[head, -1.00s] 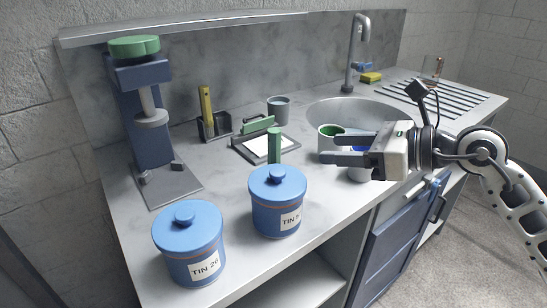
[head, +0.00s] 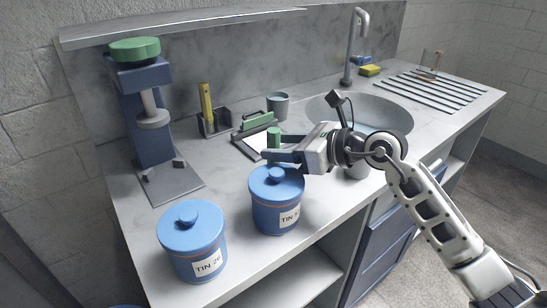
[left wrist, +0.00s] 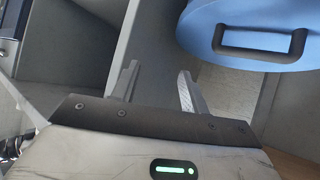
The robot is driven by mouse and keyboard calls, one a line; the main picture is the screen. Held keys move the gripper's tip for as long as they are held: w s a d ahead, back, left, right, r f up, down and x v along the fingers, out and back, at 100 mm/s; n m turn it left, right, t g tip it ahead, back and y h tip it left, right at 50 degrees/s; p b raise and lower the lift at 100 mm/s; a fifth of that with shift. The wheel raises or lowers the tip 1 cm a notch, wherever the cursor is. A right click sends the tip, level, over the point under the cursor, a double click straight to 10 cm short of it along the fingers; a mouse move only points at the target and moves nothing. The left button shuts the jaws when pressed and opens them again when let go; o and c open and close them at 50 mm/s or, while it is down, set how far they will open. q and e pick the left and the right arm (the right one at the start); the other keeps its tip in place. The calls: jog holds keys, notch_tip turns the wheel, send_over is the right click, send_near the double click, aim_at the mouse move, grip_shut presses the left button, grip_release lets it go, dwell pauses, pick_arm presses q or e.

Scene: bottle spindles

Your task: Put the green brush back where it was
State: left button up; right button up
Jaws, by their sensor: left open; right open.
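A green upright cylinder (head: 273,134), which looks like the brush's handle, stands behind the right blue tin; its lower part is hidden. My right gripper (head: 271,147) is open at the green cylinder, its fingers appearing to lie on either side of it; I cannot tell whether they touch it. A green block-shaped piece (head: 257,121) lies on a framed white tray (head: 246,149) behind. My left gripper (left wrist: 158,84) is open and empty in the left wrist view, below the counter front; it is outside the head view.
Two lidded blue tins, one left (head: 192,238) and one right (head: 277,205), stand along the front edge. A blue press-like stand (head: 150,135) is at left, a grey cup (head: 278,105) behind. A blue lid with a handle (left wrist: 262,30) is near my left gripper.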

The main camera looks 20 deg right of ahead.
aim_at(274, 130)
grip_shut()
notch_tip(274, 130, up, 4)
jog(key=shift+s+d+f, duration=0.15)
jog(key=s+d+r+b, duration=0.3)
jog(key=s+d+r, duration=0.4)
jog(key=s+r, duration=0.2)
jog(key=shift+s+d+r+b, duration=0.15)
jog(key=shift+s+d+b, duration=0.25)
jog(key=shift+s, duration=0.75)
jog(key=shift+s, duration=0.1)
